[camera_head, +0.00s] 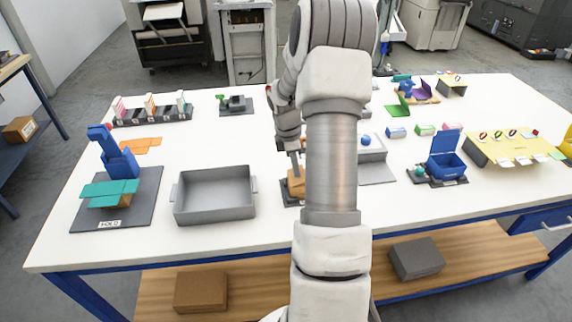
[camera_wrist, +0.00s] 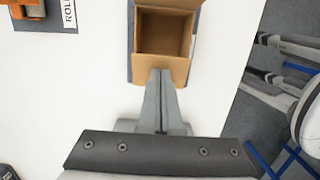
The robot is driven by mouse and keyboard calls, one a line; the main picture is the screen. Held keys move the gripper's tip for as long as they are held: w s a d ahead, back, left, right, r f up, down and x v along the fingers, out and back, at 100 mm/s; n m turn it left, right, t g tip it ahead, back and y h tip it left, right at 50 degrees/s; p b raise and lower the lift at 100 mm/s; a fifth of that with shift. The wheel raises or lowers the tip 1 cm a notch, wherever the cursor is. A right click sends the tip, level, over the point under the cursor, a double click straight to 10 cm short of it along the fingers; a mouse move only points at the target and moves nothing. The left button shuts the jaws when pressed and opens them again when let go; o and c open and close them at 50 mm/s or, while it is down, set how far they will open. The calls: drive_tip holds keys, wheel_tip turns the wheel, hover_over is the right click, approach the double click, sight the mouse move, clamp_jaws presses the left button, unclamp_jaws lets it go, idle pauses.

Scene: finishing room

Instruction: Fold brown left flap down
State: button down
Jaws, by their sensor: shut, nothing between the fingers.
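The brown box (camera_wrist: 140,32) stands open on a dark grey base (camera_wrist: 131,50) in the wrist view, and I see into its empty inside. One brown flap (camera_wrist: 178,66) is on the side nearest my gripper. Another flap (camera_wrist: 178,3) shows at the far side, cut by the frame edge. My gripper (camera_wrist: 160,74) is shut and empty, its tips at the near flap; I cannot tell whether they touch it. In the head view the box (camera_head: 294,188) is mostly hidden behind my arm, with my gripper (camera_head: 294,168) just over it.
A grey tray (camera_head: 215,219) stands left of the box, and a blue and teal fixture (camera_head: 120,163) farther left. A grey stand with a blue ball (camera_head: 366,140) is close on the right.

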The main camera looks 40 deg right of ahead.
idle(0.3)
drive_tip(key=shift+s+d+f, duration=0.2)
drive_tip(key=shift+d+f, duration=0.1)
drive_tip(key=shift+f, duration=0.2)
idle(0.5)
wheel_tip(320, 180, up, 10)
drive_tip(key=p, duration=0.7)
drive_tip(key=shift+p, duration=0.4)
idle(0.5)
